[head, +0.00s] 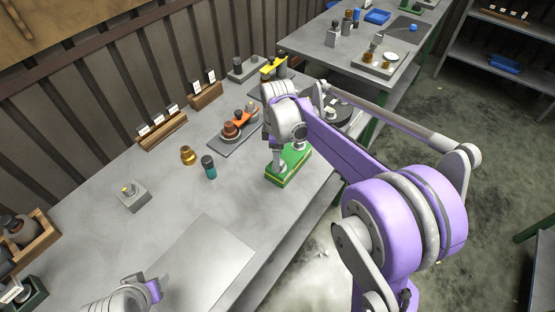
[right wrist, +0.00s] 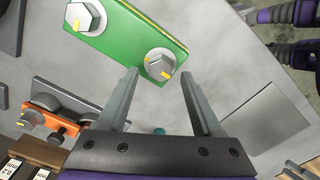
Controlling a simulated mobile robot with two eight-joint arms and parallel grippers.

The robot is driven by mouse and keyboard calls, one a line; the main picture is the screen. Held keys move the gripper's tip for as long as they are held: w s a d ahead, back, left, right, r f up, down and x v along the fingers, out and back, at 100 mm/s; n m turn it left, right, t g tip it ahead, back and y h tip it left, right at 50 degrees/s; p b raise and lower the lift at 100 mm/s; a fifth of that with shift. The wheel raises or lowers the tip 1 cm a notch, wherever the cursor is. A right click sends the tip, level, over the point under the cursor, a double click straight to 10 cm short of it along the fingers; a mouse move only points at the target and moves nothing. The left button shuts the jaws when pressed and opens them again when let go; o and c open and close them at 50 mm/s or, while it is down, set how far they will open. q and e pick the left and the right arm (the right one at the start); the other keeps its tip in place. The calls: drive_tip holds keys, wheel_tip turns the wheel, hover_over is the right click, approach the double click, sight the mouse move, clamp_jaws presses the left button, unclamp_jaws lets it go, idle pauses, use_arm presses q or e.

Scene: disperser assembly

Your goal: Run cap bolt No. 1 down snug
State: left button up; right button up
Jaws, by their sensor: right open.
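The green block (head: 290,168) lies on the workbench in the head view, under my right gripper (head: 279,165). In the right wrist view the green block (right wrist: 125,28) carries two silver hex bolts with yellow marks. The nearer bolt (right wrist: 160,64) lies just beyond and between the fingertips of my right gripper (right wrist: 159,76), which is open and empty. The other bolt (right wrist: 86,17) is at the block's far end. I cannot read which bolt is No. 1. My left gripper (head: 150,291) is at the bottom edge of the head view, partly cut off.
An orange part on a grey plate (head: 225,150) lies left of the green block. A brass piece (head: 188,155) and a dark teal cylinder (head: 209,167) stand on the bench. A small grey block (head: 132,195) is further left. The front middle is clear except for a flat sheet (head: 205,262).

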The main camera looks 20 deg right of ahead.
drive_tip(key=shift+f, duration=0.9)
drive_tip(key=shift+c, duration=0.3)
clamp_jaws()
